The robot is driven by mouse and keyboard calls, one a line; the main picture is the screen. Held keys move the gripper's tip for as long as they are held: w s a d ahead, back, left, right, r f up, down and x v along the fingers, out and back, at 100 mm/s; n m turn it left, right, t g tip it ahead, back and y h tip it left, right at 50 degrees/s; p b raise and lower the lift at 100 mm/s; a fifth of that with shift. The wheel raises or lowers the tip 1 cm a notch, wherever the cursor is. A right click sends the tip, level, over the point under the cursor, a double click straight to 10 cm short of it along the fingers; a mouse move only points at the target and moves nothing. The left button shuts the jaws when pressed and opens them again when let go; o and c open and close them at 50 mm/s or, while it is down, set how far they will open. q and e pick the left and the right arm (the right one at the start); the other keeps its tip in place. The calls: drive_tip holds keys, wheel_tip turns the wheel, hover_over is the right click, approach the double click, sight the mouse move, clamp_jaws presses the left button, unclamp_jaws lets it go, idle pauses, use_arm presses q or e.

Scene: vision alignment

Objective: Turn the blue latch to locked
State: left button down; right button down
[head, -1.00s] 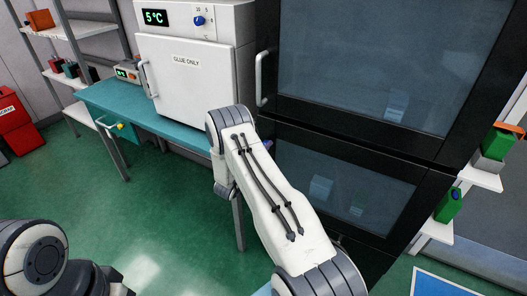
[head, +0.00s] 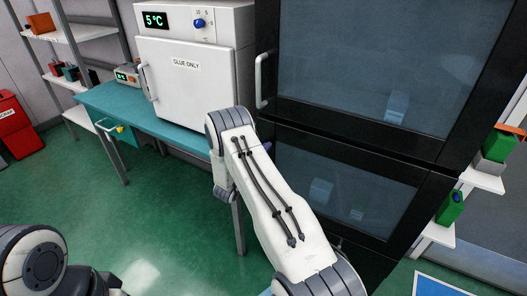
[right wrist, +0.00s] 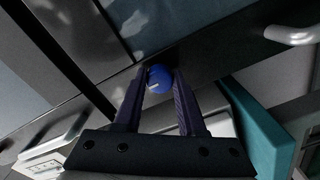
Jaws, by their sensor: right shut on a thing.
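The blue latch (right wrist: 159,79) is a round blue knob with a small white mark, on the dark frame of the black cabinet. In the right wrist view it sits between the fingertips of my right gripper (right wrist: 160,84), which is shut on it. In the head view my right forearm hides most of this gripper and the latch. The black cabinet (head: 350,150) has an upper and a lower glass door. I cannot tell from the mark which way the latch is set. My left gripper is not in view; only part of the left arm shows at bottom left.
A white oven-like unit marked "GLUE ONLY" (head: 190,88) stands on a teal bench (head: 100,98) left of the cabinet. A cabinet handle (head: 262,80) sticks out near my right wrist. Shelves with green items (head: 450,207) stand at right. The green floor (head: 150,210) is open at left.

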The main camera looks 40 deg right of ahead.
drive_tip(key=c, duration=0.5)
unclamp_jaws()
drive_tip(key=b+v, duration=0.2)
drive_tip(key=v, duration=0.8)
drive_tip(key=shift+a+b, duration=0.25)
drive_tip(key=shift+b, duration=0.1)
